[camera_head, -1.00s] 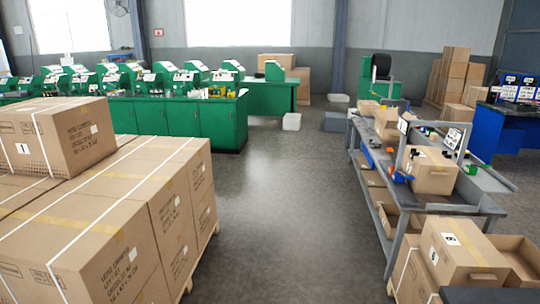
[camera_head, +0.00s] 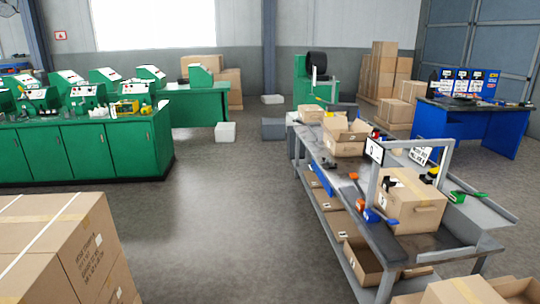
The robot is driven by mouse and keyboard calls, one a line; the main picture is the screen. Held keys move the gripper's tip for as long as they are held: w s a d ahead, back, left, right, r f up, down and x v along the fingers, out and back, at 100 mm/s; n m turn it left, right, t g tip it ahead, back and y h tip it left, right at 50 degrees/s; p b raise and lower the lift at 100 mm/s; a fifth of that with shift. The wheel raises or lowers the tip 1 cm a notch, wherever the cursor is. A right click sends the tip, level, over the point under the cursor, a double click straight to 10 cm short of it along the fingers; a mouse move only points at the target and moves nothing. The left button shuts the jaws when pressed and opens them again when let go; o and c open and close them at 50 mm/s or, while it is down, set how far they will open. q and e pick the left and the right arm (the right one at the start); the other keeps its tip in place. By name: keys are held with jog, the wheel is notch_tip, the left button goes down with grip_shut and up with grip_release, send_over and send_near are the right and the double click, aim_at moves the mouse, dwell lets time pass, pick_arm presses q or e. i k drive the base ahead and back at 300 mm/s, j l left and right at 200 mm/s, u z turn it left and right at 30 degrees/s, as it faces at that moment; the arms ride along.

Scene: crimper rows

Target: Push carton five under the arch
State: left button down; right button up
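A brown carton (camera_head: 411,207) with a small white label on its left face stands on the grey workbench on the right. The label's number is too small to read with certainty, so I cannot confirm it is carton five. A grey metal arch (camera_head: 420,144) rises at this carton. The carton shows between its posts in the picture; I cannot tell how far under the bar it sits. Small dark items lie on or over its top. Neither of my grippers is in view.
The workbench (camera_head: 349,203) also bears an open carton (camera_head: 345,139) and small coloured tools. Another carton (camera_head: 462,291) is cut off at the lower right. Stacked cartons (camera_head: 75,240) stand at lower left. Green machine cabinets (camera_head: 85,153) are behind. The floor between is clear.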

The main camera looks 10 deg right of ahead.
aim_at(418, 207)
jog(key=i+z, duration=0.25)
jog(key=i, duration=0.25)
jog(key=i+j+z, duration=0.25)
jog(key=i, duration=0.25)
jog(key=i+j+z, duration=0.25)
jog(key=i, duration=0.2)
jog(key=i+j+z, duration=0.25)
jog(key=i+j, duration=0.1)
jog(key=i, duration=0.1)
